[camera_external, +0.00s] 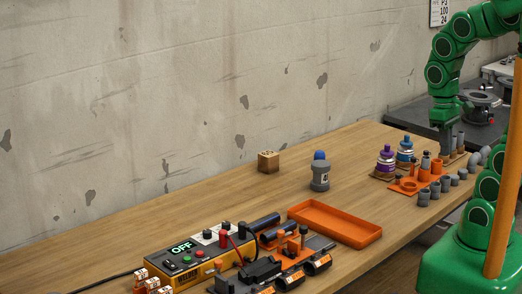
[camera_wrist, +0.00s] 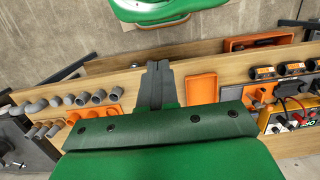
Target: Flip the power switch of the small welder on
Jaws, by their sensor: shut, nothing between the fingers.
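The small welder (camera_external: 203,266) is a yellow box with a dark top on the bench's front left in the external view. Its top reads OFF in green letters, with small red and green parts and dark knobs around it. The welder also shows at the right edge of the wrist view (camera_wrist: 284,121), partly cut off. My gripper (camera_external: 449,148) points down at the bench's far right end, well away from the welder. In the wrist view its fingers (camera_wrist: 158,68) are together and hold nothing.
An orange tray (camera_external: 335,222) lies right of the welder. Black clamps with orange parts (camera_external: 266,270) stand close beside it. Several grey pipe fittings (camera_external: 446,184) lie near my gripper. The back left of the bench is clear.

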